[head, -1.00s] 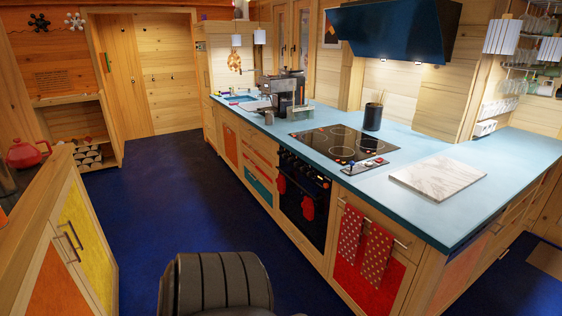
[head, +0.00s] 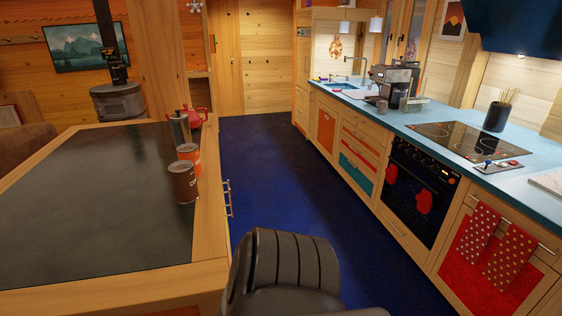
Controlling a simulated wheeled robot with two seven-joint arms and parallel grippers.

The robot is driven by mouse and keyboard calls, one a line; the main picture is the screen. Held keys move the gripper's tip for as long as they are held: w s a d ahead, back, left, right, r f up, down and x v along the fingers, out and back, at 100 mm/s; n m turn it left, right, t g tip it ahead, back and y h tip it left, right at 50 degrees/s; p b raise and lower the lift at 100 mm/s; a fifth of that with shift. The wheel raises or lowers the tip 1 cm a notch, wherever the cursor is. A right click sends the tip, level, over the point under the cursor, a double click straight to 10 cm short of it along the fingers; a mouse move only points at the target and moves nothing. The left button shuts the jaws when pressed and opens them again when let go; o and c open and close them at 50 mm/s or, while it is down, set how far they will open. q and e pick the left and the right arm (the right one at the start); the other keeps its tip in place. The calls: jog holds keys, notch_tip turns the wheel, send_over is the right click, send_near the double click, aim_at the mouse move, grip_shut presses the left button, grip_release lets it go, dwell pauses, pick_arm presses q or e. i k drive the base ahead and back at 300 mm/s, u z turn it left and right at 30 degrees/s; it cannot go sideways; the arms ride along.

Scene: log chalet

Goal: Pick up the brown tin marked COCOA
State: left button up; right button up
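The brown tin (head: 183,182) stands upright near the right edge of the dark-topped counter on the left. It has a dark brown lid, and white lettering starting "CO" shows at its right side; the rest is turned away. An orange tin (head: 189,155) with a dark lid stands right behind it and is partly covered by it. Neither of my grippers is in view.
A grey metal pot (head: 180,130) and a red kettle (head: 195,118) stand behind the tins. The dark counter top (head: 90,200) is otherwise bare. Blue floor (head: 265,175) lies open between it and the blue-topped kitchen counter (head: 430,125).

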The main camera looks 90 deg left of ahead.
aim_at(183, 177)
jog(key=k, duration=1)
jog(key=u, duration=1.55)
